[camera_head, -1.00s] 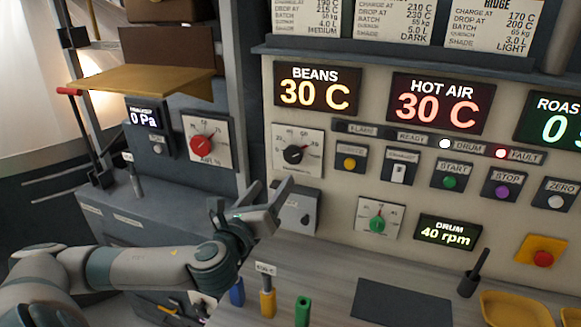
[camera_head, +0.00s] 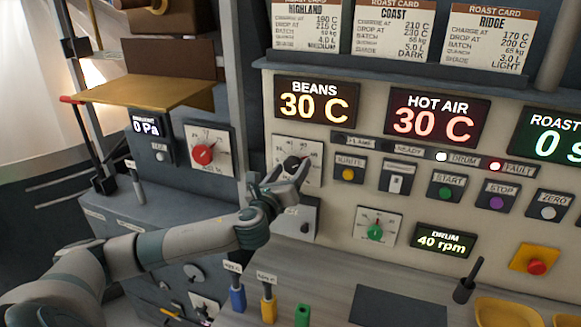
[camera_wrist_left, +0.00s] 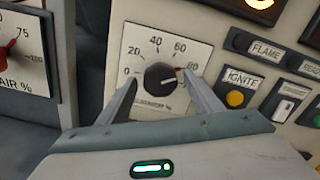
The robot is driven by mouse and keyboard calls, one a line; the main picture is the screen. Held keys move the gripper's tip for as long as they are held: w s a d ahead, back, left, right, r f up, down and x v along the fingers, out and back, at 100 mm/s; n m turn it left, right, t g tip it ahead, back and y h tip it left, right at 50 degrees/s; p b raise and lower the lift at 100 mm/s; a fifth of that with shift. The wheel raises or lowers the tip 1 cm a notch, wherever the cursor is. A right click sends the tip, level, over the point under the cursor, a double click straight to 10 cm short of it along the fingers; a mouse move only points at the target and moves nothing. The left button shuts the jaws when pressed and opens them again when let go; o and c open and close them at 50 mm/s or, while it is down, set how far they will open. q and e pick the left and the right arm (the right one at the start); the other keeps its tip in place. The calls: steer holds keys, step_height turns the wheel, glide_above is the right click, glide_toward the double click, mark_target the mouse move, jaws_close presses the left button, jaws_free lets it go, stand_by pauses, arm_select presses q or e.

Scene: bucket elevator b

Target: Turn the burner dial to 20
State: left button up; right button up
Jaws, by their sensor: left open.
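The burner dial is a black round knob (camera_wrist_left: 160,77) on a white scale plate (camera_wrist_left: 142,40) in the left wrist view. A red mark shows on the scale right of the knob, near the higher numbers; the knob's exact setting is hard to read. In the head view the dial plate (camera_head: 287,146) sits below the BEANS display, and the knob is partly hidden by my fingers. My left gripper (camera_head: 288,172) is open in front of it. In the left wrist view the fingers (camera_wrist_left: 160,80) lie either side of the knob; I cannot tell whether they touch it.
An ignite button (camera_head: 348,174) and a switch (camera_head: 396,183) lie right of the dial. A red-knobbed air dial (camera_head: 203,154) is to the left. A green-knobbed dial (camera_head: 375,232) is below right. Coloured-handled tools (camera_head: 268,308) stand on the counter below.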

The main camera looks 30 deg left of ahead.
arm_select(q)
steer(key=c, duration=1.1)
steer(key=shift+o, duration=0.2)
